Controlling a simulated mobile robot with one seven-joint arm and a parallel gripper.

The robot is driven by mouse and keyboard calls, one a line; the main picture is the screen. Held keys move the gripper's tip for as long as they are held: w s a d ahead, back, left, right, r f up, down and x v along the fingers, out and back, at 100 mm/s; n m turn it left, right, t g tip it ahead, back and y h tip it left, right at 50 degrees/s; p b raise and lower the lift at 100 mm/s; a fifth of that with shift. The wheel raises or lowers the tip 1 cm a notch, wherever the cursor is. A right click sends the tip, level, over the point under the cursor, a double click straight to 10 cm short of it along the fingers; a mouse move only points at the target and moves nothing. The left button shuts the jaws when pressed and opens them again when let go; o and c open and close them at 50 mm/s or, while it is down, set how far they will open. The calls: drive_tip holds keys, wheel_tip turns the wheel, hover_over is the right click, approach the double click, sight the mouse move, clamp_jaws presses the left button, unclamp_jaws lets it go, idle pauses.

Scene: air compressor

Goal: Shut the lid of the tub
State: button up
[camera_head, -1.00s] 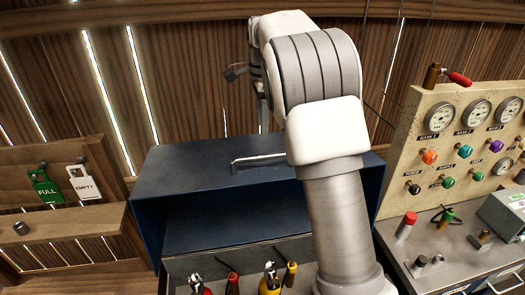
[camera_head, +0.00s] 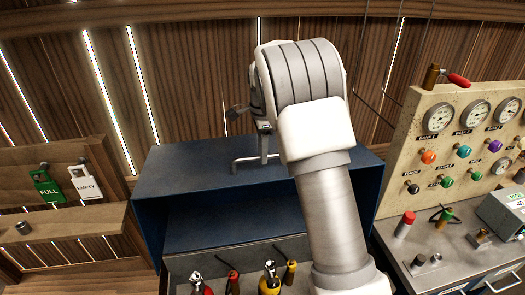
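The tub (camera_head: 147,235) is a dark blue metal box in the middle, with its front open towards me. A blue panel (camera_head: 185,165) that looks like its lid lies over the top, above the open front. A grey bar handle (camera_head: 243,163) stands on this panel. My gripper (camera_head: 264,142) is above the panel, close to the handle's right part. It is small and partly hidden by my arm, so I cannot tell whether it touches the handle or how its fingers stand. My arm also hides the right part of the tub.
Several yellow and red cylinders (camera_head: 269,281) stand at the tub's open front. A gauge panel (camera_head: 398,165) and a metal bench (camera_head: 420,245) are on the right. A wooden shelf (camera_head: 65,225) with FULL and EMPTY tags is on the left. A plank wall stands behind.

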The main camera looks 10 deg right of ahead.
clamp_jaws()
idle(1.2)
